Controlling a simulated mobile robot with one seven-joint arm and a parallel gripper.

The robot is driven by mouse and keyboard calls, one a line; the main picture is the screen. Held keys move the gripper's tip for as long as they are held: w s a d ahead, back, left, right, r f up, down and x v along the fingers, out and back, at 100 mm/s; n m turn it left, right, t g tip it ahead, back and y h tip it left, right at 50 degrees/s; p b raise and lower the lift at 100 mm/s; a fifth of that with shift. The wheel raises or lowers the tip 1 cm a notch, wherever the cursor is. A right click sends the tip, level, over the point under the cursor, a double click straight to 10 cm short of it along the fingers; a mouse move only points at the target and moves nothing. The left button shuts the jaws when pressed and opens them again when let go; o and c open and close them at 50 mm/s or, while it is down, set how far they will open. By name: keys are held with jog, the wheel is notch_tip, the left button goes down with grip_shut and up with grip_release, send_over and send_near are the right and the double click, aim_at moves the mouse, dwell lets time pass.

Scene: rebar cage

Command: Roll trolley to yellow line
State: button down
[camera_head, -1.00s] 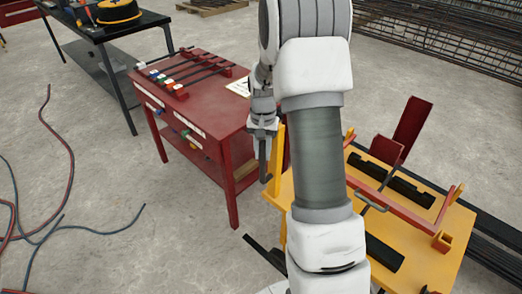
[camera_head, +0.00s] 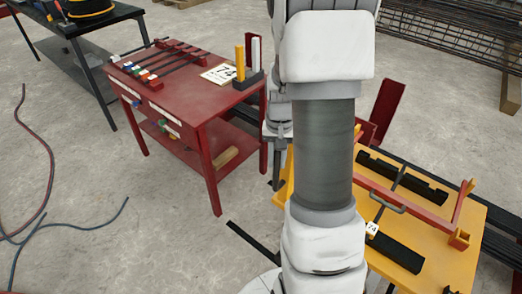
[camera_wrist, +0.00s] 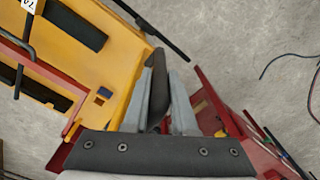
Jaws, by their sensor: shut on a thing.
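The trolley appears to be the yellow-topped cart (camera_head: 448,262) at the lower right of the head view, with red bars and black slotted blocks on it. Its yellow top (camera_wrist: 122,62) fills the left of the wrist view. My gripper (camera_head: 276,175) is at the trolley's left side, beside a yellow upright and partly behind my arm. In the wrist view my gripper (camera_wrist: 160,80) is shut on a dark, narrow piece (camera_wrist: 158,92) between its grey fingers. Whether that piece is part of the trolley I cannot tell. No yellow line shows on the floor.
A red table (camera_head: 205,105) with rods, a card and upright blocks stands close to the left of my gripper. A black table (camera_head: 75,30) is behind it. Hoses (camera_head: 45,190) lie on the left floor. Rebar (camera_head: 455,30) is at the back right.

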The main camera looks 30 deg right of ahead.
jog(key=s+d, duration=0.2)
jog(key=s, duration=0.5)
jog(key=shift+s+d, duration=0.3)
jog(key=shift+d, duration=0.1)
jog(key=c, duration=0.7)
grip_release()
jog(key=shift+c, duration=0.2)
notch_tip(320, 180, up, 18)
jog(key=p, duration=0.3)
jog(key=shift+f, duration=0.25)
